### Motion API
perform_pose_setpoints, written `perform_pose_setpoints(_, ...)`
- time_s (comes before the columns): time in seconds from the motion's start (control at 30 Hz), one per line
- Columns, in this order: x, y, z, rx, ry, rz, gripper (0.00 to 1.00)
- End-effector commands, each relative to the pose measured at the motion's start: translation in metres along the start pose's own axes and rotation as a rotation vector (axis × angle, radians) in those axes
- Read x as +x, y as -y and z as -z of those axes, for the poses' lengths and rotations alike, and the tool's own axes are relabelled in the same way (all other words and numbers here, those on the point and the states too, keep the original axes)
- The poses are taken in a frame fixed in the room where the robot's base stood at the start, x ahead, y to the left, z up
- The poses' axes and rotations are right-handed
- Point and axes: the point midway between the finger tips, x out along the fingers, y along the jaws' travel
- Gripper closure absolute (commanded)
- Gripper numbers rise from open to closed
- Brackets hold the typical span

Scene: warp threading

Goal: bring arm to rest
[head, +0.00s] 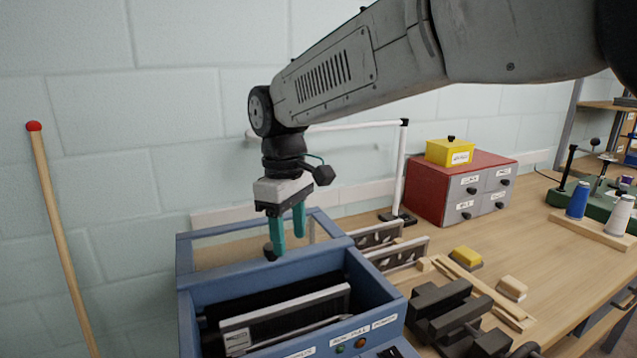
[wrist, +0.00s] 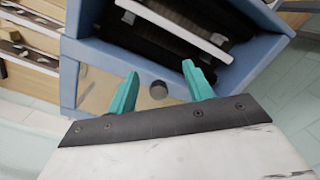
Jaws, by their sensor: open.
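My gripper (head: 288,232) hangs from my arm over the rear part of a blue machine box (head: 228,262), with its two teal fingers pointing down. In the wrist view my gripper (wrist: 160,85) shows its fingers apart with nothing between them. A round dark knob on the blue rim lies beyond the gap between the fingers. Whether the fingers touch the box cannot be told. A framed panel (head: 287,318) sits inside the box's dark opening, and its pale edge also shows in the wrist view (wrist: 178,28).
A red drawer cabinet (head: 432,182) with a yellow box (head: 449,152) on top stands behind on the wooden bench (head: 375,278). A white post (head: 401,170) rises near my gripper. A dark vise (head: 450,312) stands right of the box. A red-tipped stick (head: 60,230) leans at left.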

Motion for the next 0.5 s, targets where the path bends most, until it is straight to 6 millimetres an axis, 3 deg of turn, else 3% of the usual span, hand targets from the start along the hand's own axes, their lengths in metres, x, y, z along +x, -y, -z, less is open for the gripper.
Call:
perform_pose_setpoints(0.03,-0.001,-0.002,-0.025,0.066,0.0,0.002,0.49)
perform_pose_setpoints(0.27,0.006,0.001,-0.142,0.388,0.001,0.012,0.49)
perform_pose_setpoints(0.5,0.027,0.026,-0.273,0.742,-0.03,0.011,0.49)
